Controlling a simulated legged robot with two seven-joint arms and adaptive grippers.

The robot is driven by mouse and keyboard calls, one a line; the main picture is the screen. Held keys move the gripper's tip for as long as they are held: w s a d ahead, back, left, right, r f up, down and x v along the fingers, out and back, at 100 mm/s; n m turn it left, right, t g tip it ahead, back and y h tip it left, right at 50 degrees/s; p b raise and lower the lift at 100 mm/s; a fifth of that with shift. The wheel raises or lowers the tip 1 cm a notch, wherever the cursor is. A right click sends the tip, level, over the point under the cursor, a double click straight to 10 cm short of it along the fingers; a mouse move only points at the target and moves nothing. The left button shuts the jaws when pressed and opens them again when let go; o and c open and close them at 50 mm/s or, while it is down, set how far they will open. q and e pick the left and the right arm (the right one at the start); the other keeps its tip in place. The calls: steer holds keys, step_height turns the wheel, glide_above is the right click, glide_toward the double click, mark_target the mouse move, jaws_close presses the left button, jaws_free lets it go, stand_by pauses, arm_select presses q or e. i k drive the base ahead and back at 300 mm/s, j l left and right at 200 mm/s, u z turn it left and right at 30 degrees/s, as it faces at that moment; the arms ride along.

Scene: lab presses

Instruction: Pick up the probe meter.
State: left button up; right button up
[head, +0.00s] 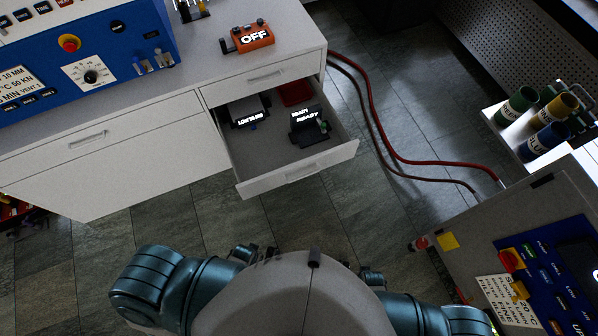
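Three small devices with lit displays are in view, and I cannot tell for certain which is the probe meter. An orange device (250,39) reading "OFF" sits on the bench top near its right end. In the open drawer (271,171) lie a dark device (309,128) reading "READY" on its lower line, at the right, and a second dark device with a pale top (246,111) at the left. Its display text is too small to read surely. My upper arms show at the bottom edge, but neither gripper is in view.
A red item (295,93) lies at the drawer's back. A blue press panel (80,62) stands on the bench at left. Red hoses (400,160) cross the floor to a control cabinet (510,235) at right. Labelled cylinders (545,115) stand on a white shelf.

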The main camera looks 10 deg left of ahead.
mark_target(255, 37)
steer(key=i+l+u, duration=1.05)
steer(key=i+l, duration=0.05)
steer(key=i, duration=0.05)
